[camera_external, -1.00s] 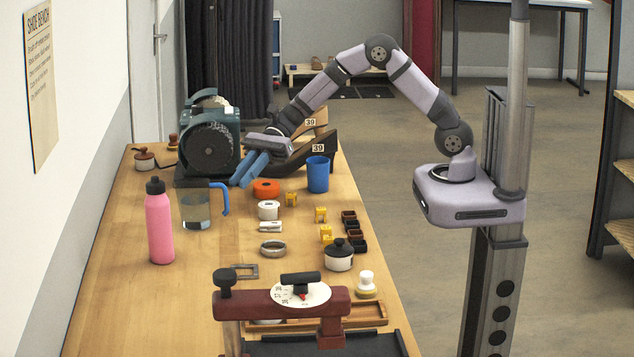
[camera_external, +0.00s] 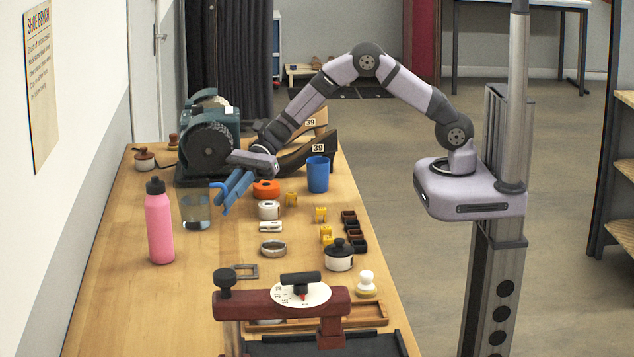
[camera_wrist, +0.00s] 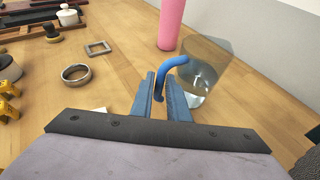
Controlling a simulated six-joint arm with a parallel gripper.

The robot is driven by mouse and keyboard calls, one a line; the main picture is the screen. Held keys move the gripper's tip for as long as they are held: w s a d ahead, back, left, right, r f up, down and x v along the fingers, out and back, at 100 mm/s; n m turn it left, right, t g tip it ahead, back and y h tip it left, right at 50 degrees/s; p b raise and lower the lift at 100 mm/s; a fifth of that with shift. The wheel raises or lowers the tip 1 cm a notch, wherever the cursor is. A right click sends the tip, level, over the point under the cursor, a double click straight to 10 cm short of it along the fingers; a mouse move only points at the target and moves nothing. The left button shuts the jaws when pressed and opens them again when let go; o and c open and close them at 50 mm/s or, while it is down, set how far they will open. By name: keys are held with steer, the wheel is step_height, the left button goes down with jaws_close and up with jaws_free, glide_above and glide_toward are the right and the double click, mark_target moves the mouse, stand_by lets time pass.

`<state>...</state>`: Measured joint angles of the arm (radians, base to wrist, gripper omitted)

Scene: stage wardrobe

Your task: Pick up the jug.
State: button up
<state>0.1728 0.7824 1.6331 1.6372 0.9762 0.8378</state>
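The jug (camera_external: 193,212) is a clear glass vessel with a blue handle. It stands upright on the wooden bench (camera_external: 120,290) beside a pink bottle, and it also shows in the wrist view (camera_wrist: 208,72). My gripper (camera_external: 220,200) has blue fingers and is at the handle side of the jug. In the wrist view my gripper (camera_wrist: 160,85) is open, with the handle (camera_wrist: 166,70) reaching down between or just beyond its two fingers. I cannot tell whether either finger touches the handle.
The pink bottle (camera_external: 159,222) stands just left of the jug. A blue cup (camera_external: 317,174), an orange roll (camera_external: 265,190) and a white roll (camera_external: 268,210) stand to the right. A dark grinder machine (camera_external: 207,145) is behind. The bench left of the bottle is clear.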

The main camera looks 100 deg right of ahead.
steer(key=p+x, duration=0.1)
steer(key=x, duration=0.2)
steer(key=shift+w+a+r, duration=0.1)
steer(key=shift+a+r, duration=0.05)
steer(key=shift+a, duration=0.05)
steer(key=shift+p+x, duration=0.35)
steer(key=shift+x, duration=0.4)
steer(key=shift+d, duration=0.1)
jaws_close()
steer(key=shift+r, duration=0.2)
step_height(320, 180, up, 9)
steer(key=b, duration=0.1)
steer(key=shift+r, duration=0.2)
steer(key=shift+r, duration=0.15)
stand_by(0.4)
